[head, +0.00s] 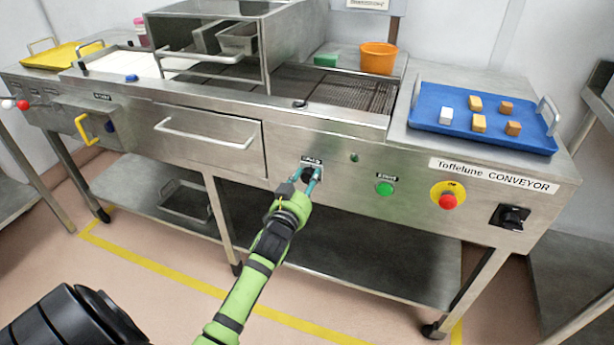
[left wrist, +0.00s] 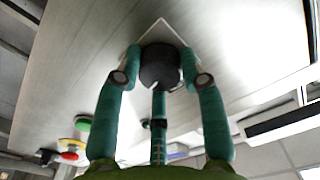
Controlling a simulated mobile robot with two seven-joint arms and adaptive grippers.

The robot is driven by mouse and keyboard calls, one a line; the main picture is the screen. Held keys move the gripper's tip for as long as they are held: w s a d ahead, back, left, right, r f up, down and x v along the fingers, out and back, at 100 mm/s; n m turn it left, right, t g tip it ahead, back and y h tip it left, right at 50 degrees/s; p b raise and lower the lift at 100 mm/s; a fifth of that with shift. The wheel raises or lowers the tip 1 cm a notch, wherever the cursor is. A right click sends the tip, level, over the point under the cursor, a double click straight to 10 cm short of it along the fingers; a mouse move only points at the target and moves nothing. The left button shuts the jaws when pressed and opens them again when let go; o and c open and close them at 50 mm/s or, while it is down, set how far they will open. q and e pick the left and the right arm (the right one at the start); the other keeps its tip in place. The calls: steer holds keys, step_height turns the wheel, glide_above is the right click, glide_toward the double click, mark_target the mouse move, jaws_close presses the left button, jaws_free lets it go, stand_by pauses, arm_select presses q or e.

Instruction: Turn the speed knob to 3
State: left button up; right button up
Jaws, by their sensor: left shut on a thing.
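The speed knob (left wrist: 160,66) is a dark round knob on a pale square plate on the steel front panel. My left gripper (head: 311,179) reaches up to it from below, and its teal fingers are shut around the knob. In the left wrist view, two fingers of my left gripper (left wrist: 160,75) touch the knob's sides and a third finger lies below. The knob's plate (head: 313,162) shows behind the fingers in the head view, with its lettering too small to read. The knob's pointer and setting cannot be told. My right gripper is not in view.
Right of the knob on the panel are a green button (head: 384,188), a red stop button (head: 447,201) on yellow and a black rotary switch (head: 510,217). A drawer handle (head: 204,133) sticks out to the left. A blue tray (head: 428,115) with several blocks stands on top.

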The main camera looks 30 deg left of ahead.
arm_select(q)
steer(key=m+p, duration=0.1)
steer(key=m, duration=0.3)
steer(key=shift+f+m+p, duration=0.15)
steer(key=shift+m+p, duration=0.15)
steer(key=shift+a+m, duration=0.1)
steer(key=shift+m, duration=1.3)
steer(key=shift+m+p, duration=0.35)
steer(key=shift+m, duration=0.15)
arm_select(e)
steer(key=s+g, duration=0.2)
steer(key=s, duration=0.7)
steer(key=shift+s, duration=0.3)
arm_select(q)
steer(key=shift+s, duration=0.1)
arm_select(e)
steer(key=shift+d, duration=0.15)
arm_select(q)
steer(key=shift+a, duration=0.1)
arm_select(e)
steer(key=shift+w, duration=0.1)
arm_select(q)
steer(key=o, duration=1.1)
steer(key=shift+o, duration=0.2)
